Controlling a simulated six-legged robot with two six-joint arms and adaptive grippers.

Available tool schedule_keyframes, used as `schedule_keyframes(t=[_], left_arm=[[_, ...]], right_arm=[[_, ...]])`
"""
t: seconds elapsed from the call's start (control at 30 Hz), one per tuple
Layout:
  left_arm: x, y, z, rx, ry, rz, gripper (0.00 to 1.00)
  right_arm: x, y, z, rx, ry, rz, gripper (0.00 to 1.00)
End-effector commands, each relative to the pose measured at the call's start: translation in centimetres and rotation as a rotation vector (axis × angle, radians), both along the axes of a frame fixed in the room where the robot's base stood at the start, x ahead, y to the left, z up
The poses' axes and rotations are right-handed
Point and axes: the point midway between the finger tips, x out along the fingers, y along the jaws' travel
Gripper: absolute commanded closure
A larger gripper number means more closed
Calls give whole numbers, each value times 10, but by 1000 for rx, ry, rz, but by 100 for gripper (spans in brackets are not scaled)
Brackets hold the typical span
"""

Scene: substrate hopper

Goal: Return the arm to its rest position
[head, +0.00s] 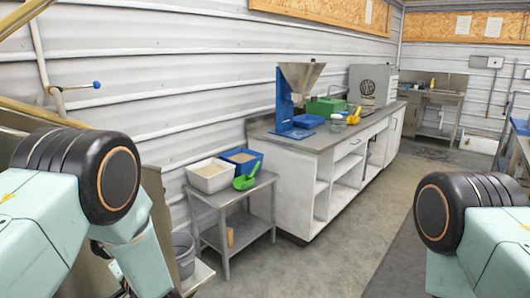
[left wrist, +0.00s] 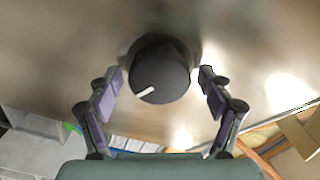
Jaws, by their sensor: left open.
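My left gripper (left wrist: 160,77) is open in the left wrist view, with one finger on each side of a round black knob (left wrist: 162,66). The knob has a white pointer mark toward its lower left and sits on a shiny metal panel (left wrist: 60,60). I see a gap between each finger and the knob. I cannot tell how far the fingertips are from the panel. In the head view my left arm (head: 75,190) comes in at the left and its gripper is hidden. My right arm (head: 470,225) shows at the right edge; its gripper is out of view.
A metal hopper (head: 299,76) on a blue stand is on the white counter (head: 295,170). A small grey table (head: 225,200) holds a white bin (head: 209,176), a blue bin (head: 243,155) and a green scoop (head: 246,181). The middle floor (head: 335,250) is clear.

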Motion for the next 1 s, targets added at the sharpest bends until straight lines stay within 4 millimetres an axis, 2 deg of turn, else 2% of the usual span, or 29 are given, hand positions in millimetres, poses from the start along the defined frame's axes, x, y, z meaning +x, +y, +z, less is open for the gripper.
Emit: schedule_keyframes(t=[1.0], left_arm=[[-1,1,-2,-550,-643,0,20]], right_arm=[[0,0,-52,0,0,0,100]])
